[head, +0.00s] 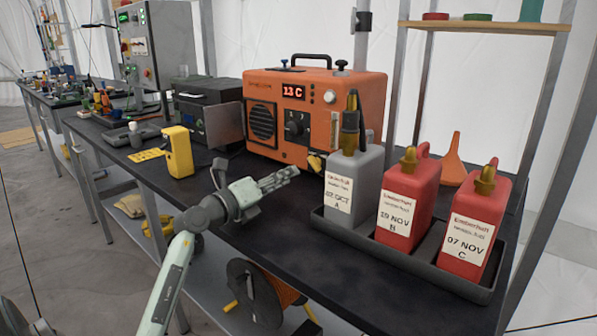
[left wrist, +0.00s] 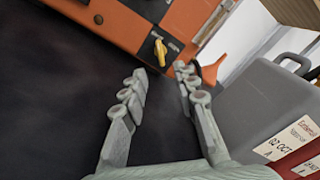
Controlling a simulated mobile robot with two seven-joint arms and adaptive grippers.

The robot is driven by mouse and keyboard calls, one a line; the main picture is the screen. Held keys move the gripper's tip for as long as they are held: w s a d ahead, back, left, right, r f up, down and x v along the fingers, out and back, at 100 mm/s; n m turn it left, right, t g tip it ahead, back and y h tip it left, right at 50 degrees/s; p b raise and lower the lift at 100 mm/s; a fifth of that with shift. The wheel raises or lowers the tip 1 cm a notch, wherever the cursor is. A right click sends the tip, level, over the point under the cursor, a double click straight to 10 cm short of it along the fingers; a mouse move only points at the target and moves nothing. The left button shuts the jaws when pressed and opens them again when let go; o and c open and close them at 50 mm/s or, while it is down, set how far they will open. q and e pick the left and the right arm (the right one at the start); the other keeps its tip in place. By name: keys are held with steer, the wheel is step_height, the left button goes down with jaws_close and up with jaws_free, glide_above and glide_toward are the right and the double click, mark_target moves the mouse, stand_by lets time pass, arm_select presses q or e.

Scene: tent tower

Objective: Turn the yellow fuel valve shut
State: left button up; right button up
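The yellow fuel valve (head: 315,162) is a small handle low on the right of the front of the orange heater (head: 365,95). In the left wrist view the valve (left wrist: 160,52) shows on a dark plate, beyond the fingertips. My left gripper (head: 291,173) is in front of the heater, above the black bench top. In the left wrist view my left gripper (left wrist: 161,73) has its fingers apart with nothing between them. It points at the valve and seems short of touching it. My right gripper is not in view.
A grey can (head: 341,192) and two red cans (head: 398,235) stand in a black tray (head: 400,262), right of my left gripper. An orange funnel (head: 453,160) stands behind. A yellow meter (head: 179,152) stands left. The bench (head: 290,228) is clear below the gripper.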

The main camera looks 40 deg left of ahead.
arm_select(q)
steer(key=shift+s+a, duration=0.1)
steer(key=shift+s, duration=1.4)
